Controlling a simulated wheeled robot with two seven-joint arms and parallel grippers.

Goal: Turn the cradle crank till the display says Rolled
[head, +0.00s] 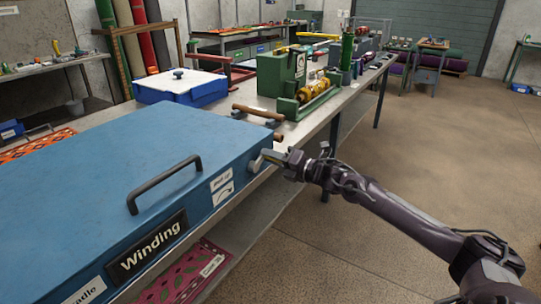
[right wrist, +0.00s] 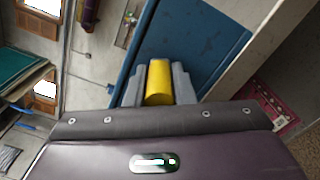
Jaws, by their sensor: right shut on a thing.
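The blue cradle housing (head: 100,170) lies on the bench at the left in the head view. Its black display (head: 147,246) on the front side reads "Winding". The crank (head: 256,165) is a light grey arm at the right end of that side. My right gripper (head: 279,159) is at the crank. In the right wrist view, my right gripper (right wrist: 158,85) is shut on the yellow crank handle (right wrist: 159,80), which lies between its two grey fingers. The gripper hides part of the handle in the head view. My left gripper is not in view.
A black bar handle (head: 165,182) stands up from the housing's top. Behind are a blue box with a white lid (head: 181,86) and a green machine (head: 283,75). A pink patterned mat (head: 185,275) lies on the lower shelf. The floor (head: 420,150) at the right is clear.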

